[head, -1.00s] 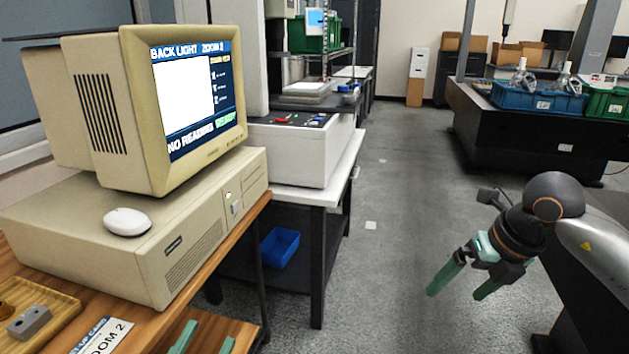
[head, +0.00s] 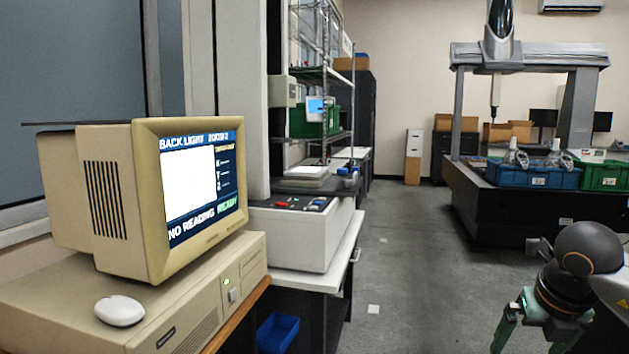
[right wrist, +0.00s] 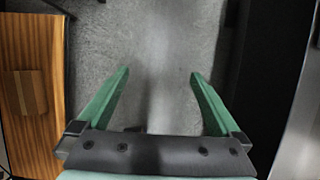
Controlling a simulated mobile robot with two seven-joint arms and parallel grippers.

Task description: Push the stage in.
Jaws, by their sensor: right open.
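The measuring machine (head: 296,238) stands behind the computer, a pale box with a control panel of coloured buttons. A light, flat plate stack (head: 305,177) above its panel looks like the stage; how far in it sits cannot be told. My right gripper (head: 530,340) is at the lower right of the head view, far from the machine, above the floor. In the right wrist view its green fingers (right wrist: 160,72) are spread with only floor between them. My left gripper is not in view.
A beige computer with a monitor (head: 203,182) reading "NO READING" and "READY" and a white mouse (head: 120,310) stand at left. A blue bin (head: 277,332) is under the machine's table. A gantry machine (head: 530,55) stands at right. The grey aisle (head: 405,250) is clear.

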